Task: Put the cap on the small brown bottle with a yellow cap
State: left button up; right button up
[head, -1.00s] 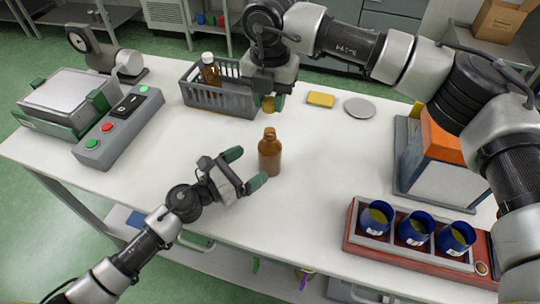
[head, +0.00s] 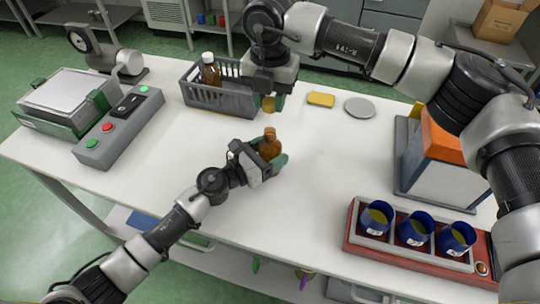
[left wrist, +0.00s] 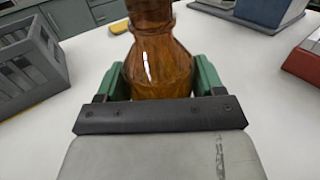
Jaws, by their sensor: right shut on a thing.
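The small brown bottle (head: 270,146) stands upright and uncapped on the white table, near the middle. My left gripper (head: 268,160) is low around it, with one green finger on each side. In the left wrist view the bottle (left wrist: 158,65) fills the space between the fingers (left wrist: 160,82); firm contact is not clear, and its top is cut off. My right gripper (head: 271,103) is shut on the yellow cap (head: 267,104), behind the bottle and in front of the grey crate. The fingers partly hide the cap.
A grey crate (head: 222,103) holds another brown bottle (head: 210,72) with a white cap. A yellow sponge (head: 320,99) and a grey disc (head: 360,108) lie behind right. A red rack (head: 408,256) with blue cups is front right. A control box (head: 120,128) is left.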

aim_at(270, 131)
pick_arm(q)
jog(key=c, duration=0.9)
jog(key=shift+o, duration=0.2)
pick_arm(e)
jog(key=shift+f, duration=2.45)
jog(key=shift+f, duration=0.1)
jog(key=shift+f, duration=0.8)
jog(key=shift+f, duration=0.55)
